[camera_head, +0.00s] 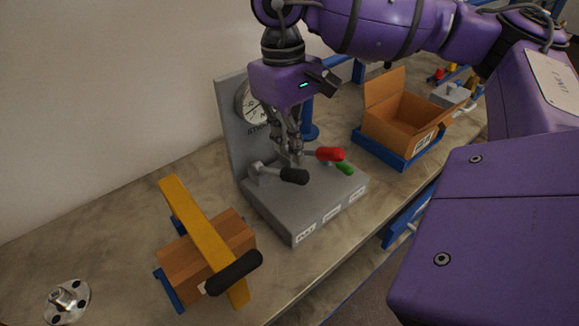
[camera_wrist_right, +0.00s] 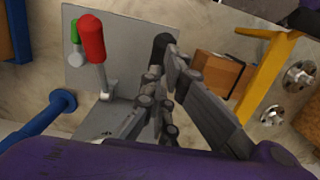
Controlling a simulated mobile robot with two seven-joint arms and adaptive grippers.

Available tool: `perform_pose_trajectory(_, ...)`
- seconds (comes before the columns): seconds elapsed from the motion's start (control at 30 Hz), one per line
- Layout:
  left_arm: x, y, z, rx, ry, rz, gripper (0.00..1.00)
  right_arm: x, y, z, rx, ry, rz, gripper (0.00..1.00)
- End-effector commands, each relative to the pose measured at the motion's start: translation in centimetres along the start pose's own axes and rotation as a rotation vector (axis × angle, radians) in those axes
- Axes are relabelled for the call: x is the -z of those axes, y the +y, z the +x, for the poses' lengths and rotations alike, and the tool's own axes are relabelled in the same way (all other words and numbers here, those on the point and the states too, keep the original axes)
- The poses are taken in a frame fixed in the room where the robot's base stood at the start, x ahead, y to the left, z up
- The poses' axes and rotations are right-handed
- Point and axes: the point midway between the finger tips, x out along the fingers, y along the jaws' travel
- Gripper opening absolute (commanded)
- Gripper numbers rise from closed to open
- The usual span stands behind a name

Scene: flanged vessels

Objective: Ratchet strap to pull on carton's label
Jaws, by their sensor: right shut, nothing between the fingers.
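A grey console (camera_head: 300,215) carries a black-handled lever (camera_head: 293,176), a red one (camera_head: 330,154) and a green one (camera_head: 345,168). Its front has three small labels; the left seems to read "PULL". An open cardboard carton (camera_head: 395,125) sits in a blue tray, with a small label (camera_head: 422,144) too small to read. My right gripper (camera_head: 297,158) is shut and empty over the console, between the black and red levers. My left gripper is out of view.
A gauge board (camera_head: 232,120) stands behind the levers. A flanged metal fitting (camera_head: 67,300) lies at the front left. Blue piping stands behind the console and small parts lie behind the carton.

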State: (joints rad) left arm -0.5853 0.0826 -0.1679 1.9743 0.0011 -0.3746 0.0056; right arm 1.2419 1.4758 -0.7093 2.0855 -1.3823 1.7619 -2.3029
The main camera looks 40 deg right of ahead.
Motion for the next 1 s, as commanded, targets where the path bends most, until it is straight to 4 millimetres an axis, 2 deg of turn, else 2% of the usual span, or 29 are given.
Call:
perform_pose_trajectory(0.03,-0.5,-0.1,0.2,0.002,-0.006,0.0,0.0,0.0,0.0,1.2,0.0,-0.007,0.0,0.0)
perform_pose_trajectory(0.1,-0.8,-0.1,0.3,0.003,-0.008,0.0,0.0,-0.1,0.0,1.9,0.0,-0.007,0.0,0.0)
perform_pose_trajectory(0.3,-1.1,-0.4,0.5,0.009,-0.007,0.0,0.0,0.0,0.0,3.5,0.001,-0.003,0.001,0.0)
perform_pose_trajectory(0.77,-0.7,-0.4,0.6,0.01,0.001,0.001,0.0,0.0,0.0,3.9,0.001,-0.001,0.001,0.0)
perform_pose_trajectory(0.87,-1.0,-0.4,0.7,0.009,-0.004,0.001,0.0,0.0,0.0,4.2,0.001,-0.003,0.001,0.0)
perform_pose_trajectory(1.0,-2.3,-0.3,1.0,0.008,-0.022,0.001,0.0,0.1,0.0,5.7,0.001,-0.008,0.001,0.0)
